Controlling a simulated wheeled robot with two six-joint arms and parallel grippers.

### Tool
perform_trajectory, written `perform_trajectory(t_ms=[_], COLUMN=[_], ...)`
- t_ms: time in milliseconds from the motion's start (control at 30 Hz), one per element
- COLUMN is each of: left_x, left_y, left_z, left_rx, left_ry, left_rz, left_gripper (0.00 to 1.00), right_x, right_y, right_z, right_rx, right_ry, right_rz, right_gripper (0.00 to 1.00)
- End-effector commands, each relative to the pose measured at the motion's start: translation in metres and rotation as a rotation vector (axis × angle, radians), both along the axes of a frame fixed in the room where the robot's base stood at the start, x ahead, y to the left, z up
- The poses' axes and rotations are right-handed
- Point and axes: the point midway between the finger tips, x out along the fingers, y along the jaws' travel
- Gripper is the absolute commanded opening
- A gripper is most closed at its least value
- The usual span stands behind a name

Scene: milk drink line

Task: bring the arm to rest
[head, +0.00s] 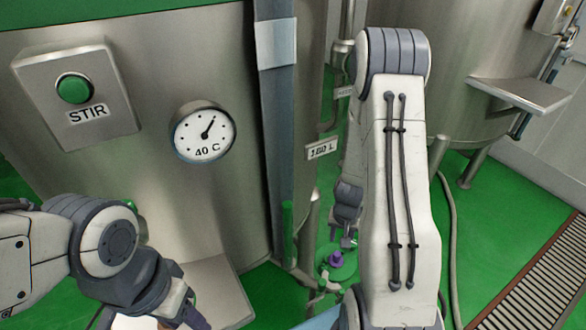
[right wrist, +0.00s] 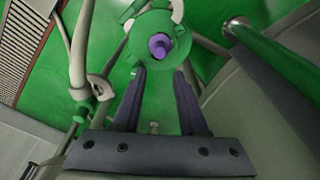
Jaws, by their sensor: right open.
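My right gripper (head: 347,241) is low behind my own white arm link in the head view. In the right wrist view its two dark fingers (right wrist: 160,78) are apart with nothing between them. Beyond the fingertips is a round green disc (right wrist: 176,70) with a purple knob (right wrist: 160,46); I cannot tell whether the fingers touch it. The disc (head: 345,274) and knob (head: 336,258) also show just below the gripper in the head view. My left gripper (head: 188,314) is at the bottom left, partly cut off by the frame edge, so its opening is unclear.
A steel tank (head: 170,60) bears a green STIR button (head: 74,89) and a 40 C dial (head: 204,133). A second tank (head: 470,70) with a small shelf (head: 520,93) stands right. Pipes (right wrist: 83,60) run close beside the right gripper. Green floor (head: 500,215) is open at right.

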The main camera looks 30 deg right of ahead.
Motion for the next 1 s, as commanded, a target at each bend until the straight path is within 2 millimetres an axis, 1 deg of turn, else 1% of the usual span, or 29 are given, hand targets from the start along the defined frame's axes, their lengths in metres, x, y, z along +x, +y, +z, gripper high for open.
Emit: perform_trajectory(t_ms=[100,167,267,367,400,467,533,633,700,733,767,800,867,900,1000], left_x=[0.000,0.000,0.000,0.000,0.000,0.000,0.000,0.000,0.000,0.000,0.000,0.000,0.000,0.000,0.000], left_y=[0.000,0.000,0.000,0.000,0.000,0.000,0.000,0.000,0.000,0.000,0.000,0.000,0.000,0.000,0.000], left_z=[0.000,0.000,0.000,0.000,0.000,0.000,0.000,0.000,0.000,0.001,0.004,0.005,0.007,0.009,0.011], left_rx=[0.000,0.000,0.000,0.000,0.000,0.000,0.000,0.000,0.000,0.000,0.000,0.000,0.000,0.000,0.000], left_ry=[0.000,0.000,0.000,0.000,0.000,0.000,0.000,0.000,0.000,0.000,0.000,0.000,0.000,0.000,0.000], left_rz=[0.000,0.000,0.000,0.000,0.000,0.000,0.000,0.000,0.000,0.000,0.000,0.000,0.000,0.000,0.000], left_gripper=[0.50,0.50,0.50,0.50,0.50,0.50,0.50,0.50,0.50,0.50,0.50,0.50,0.50,0.50,0.50], right_x=[0.000,0.003,0.012,0.023,0.026,0.024,0.019,0.004,-0.011,-0.018,-0.025,-0.036,-0.054,-0.068,-0.101], right_y=[0.000,0.003,0.019,0.051,0.067,0.090,0.114,0.144,0.163,0.175,0.192,0.212,0.237,0.251,0.276], right_z=[0.000,0.004,0.023,0.059,0.075,0.097,0.121,0.152,0.173,0.181,0.186,0.193,0.205,0.211,0.226], right_rx=[0.001,0.000,0.006,0.013,0.015,0.015,0.011,-0.007,-0.031,-0.030,-0.015,0.000,0.019,0.031,0.054], right_ry=[-0.001,-0.006,-0.023,-0.052,-0.061,-0.071,-0.078,-0.085,-0.089,-0.082,-0.066,-0.048,-0.024,-0.007,0.034], right_rz=[0.001,0.014,0.080,0.207,0.269,0.362,0.462,0.608,0.715,0.764,0.817,0.883,0.978,1.040,1.173], right_gripper=[0.42,0.42,0.42,0.42,0.42,0.42,0.42,0.42,0.42,0.42,0.42,0.42,0.42,0.42,0.42])
